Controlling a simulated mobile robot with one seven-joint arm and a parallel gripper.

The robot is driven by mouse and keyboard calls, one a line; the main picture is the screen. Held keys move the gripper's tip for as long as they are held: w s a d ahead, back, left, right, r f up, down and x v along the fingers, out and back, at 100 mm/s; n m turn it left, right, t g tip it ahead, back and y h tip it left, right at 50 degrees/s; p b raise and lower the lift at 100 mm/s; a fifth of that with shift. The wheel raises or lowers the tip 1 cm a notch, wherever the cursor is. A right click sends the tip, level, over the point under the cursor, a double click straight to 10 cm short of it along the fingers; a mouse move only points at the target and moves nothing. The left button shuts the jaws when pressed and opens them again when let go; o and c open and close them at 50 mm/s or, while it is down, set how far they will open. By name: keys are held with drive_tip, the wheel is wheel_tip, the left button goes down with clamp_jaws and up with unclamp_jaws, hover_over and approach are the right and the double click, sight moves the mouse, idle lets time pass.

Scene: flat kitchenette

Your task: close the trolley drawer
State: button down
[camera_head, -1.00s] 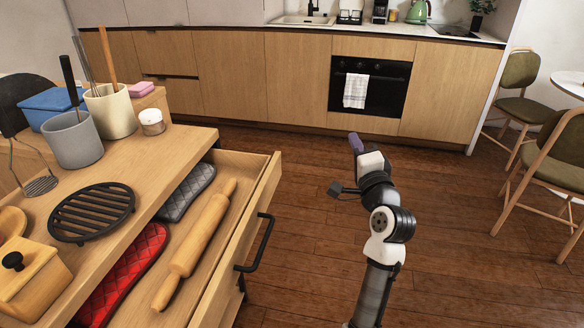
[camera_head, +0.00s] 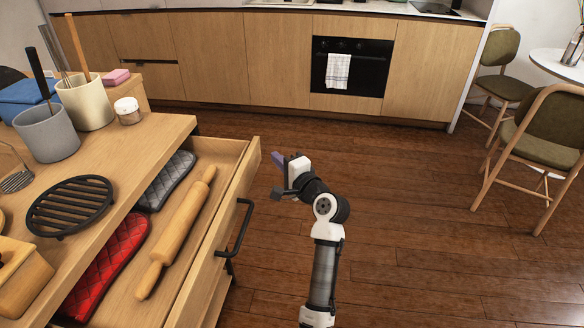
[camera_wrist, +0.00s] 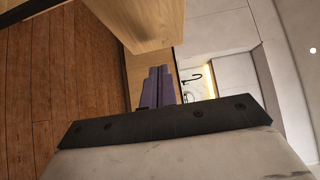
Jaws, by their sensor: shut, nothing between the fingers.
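The trolley (camera_head: 150,133) stands at the left with its wooden top. Its top drawer (camera_head: 212,226) is pulled out toward the right and holds a rolling pin (camera_head: 178,232), a red quilted mitt (camera_head: 112,262) and a grey quilted mitt (camera_head: 166,181). The black drawer handle (camera_head: 243,226) is on the drawer's front face. My gripper (camera_head: 279,160) is just to the right of the drawer's far corner. Its purple fingers (camera_wrist: 157,88) are together and empty in the wrist view. I cannot tell whether they touch the drawer. A wooden panel (camera_wrist: 139,22) is close above them there.
On the trolley top are a black grate (camera_head: 70,205), a grey pot (camera_head: 48,134), a cream pot (camera_head: 87,104) and a jar (camera_head: 128,110). Kitchen cabinets with an oven (camera_head: 349,70) stand at the back. Chairs (camera_head: 541,135) stand at the right. The floor (camera_head: 420,220) between is clear.

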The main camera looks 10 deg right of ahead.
drive_tip(key=shift+w+a, duration=0.2)
drive_tip(key=shift+a, duration=0.55)
drive_tip(key=shift+w+a, duration=0.2)
drive_tip(key=shift+a, duration=0.55)
